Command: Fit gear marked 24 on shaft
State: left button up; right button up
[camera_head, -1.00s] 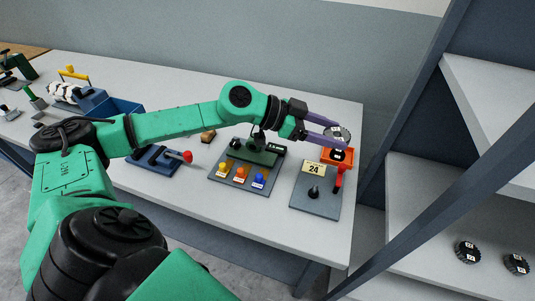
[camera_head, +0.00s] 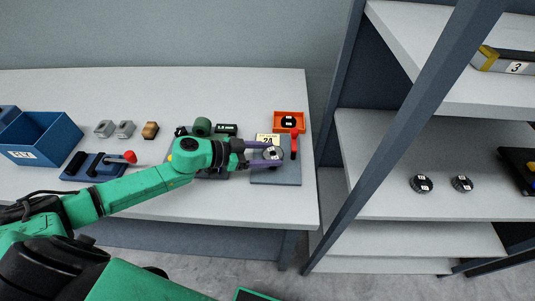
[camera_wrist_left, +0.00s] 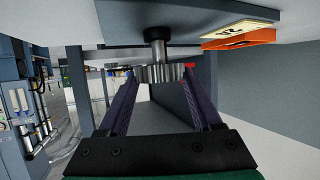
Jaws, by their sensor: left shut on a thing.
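My left gripper (camera_head: 273,154) is shut on a dark toothed gear (camera_head: 272,153) with a pale face. Its number is not legible. The gear is over the grey base plate (camera_head: 288,175) with the yellow card (camera_head: 266,138) marked 24. In the left wrist view, which shows the plate at the top, the gear (camera_wrist_left: 160,73) sits between the two fingers, in line with the shaft (camera_wrist_left: 155,48). The gear is at the shaft's free end, apart from the plate. I cannot tell whether the shaft has entered its bore. My right gripper is not in view.
An orange tray (camera_head: 303,119) with a dark gear (camera_head: 289,122) stands behind the plate. A red-handled lever (camera_head: 294,145) stands close to the gripper's right. A shelf post (camera_head: 395,135) rises to the right; shelves hold two more gears (camera_head: 422,184).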

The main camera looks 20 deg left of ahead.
pick_arm(q)
jog(key=shift+f, duration=0.3)
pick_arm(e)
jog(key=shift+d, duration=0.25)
pick_arm(q)
jog(key=shift+f, duration=0.25)
jog(key=o, duration=1.5)
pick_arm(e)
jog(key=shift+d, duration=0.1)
